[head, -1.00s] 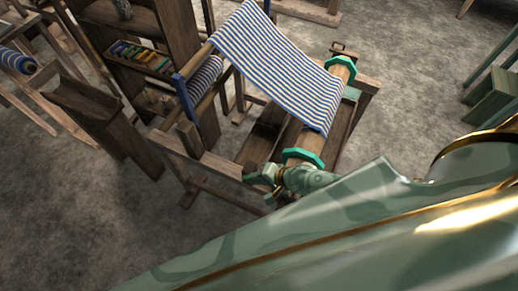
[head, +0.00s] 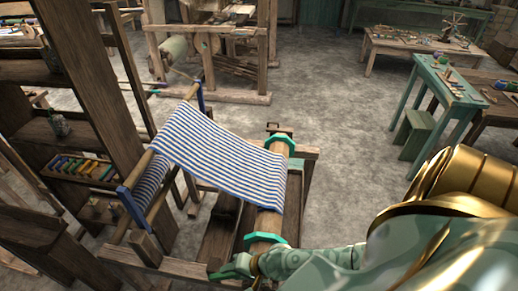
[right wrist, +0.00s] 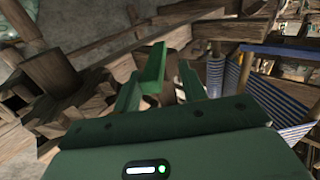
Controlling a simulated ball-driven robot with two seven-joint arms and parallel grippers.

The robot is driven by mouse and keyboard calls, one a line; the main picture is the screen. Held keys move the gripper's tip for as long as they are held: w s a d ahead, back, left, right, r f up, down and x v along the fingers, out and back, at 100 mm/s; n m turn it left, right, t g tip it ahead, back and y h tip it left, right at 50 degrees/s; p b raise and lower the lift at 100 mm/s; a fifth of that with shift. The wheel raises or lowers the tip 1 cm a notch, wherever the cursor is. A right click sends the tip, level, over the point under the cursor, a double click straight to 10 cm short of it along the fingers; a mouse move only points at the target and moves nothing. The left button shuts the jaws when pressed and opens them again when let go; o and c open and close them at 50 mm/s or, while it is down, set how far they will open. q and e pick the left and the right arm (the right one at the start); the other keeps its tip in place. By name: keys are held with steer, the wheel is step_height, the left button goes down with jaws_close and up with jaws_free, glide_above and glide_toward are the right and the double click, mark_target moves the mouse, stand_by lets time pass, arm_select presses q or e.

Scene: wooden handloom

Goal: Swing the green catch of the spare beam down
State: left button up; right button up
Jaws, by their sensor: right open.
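My right gripper (head: 228,270) is at the near end of the loom, by the near green flange (head: 265,239) of the wooden cloth beam. It also shows in the right wrist view (right wrist: 160,70), open, with a dark green finger on each side. A lighter green bar, which looks like the catch (right wrist: 155,67), stands up between the fingers; I cannot tell whether they touch it. In the head view I cannot pick the catch out from the gripper. I cannot tell which roller is the spare beam. My left gripper is not in view.
Striped blue and white cloth (head: 225,160) runs over the loom to the beam. A tall wooden shelf (head: 95,85) with coloured spools stands close on the left. A green table (head: 447,84) and stool (head: 413,133) stand at the right. The floor between is clear.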

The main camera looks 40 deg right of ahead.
steer(key=p+v, duration=0.3)
steer(key=v, duration=0.9)
steer(key=shift+s, duration=0.15)
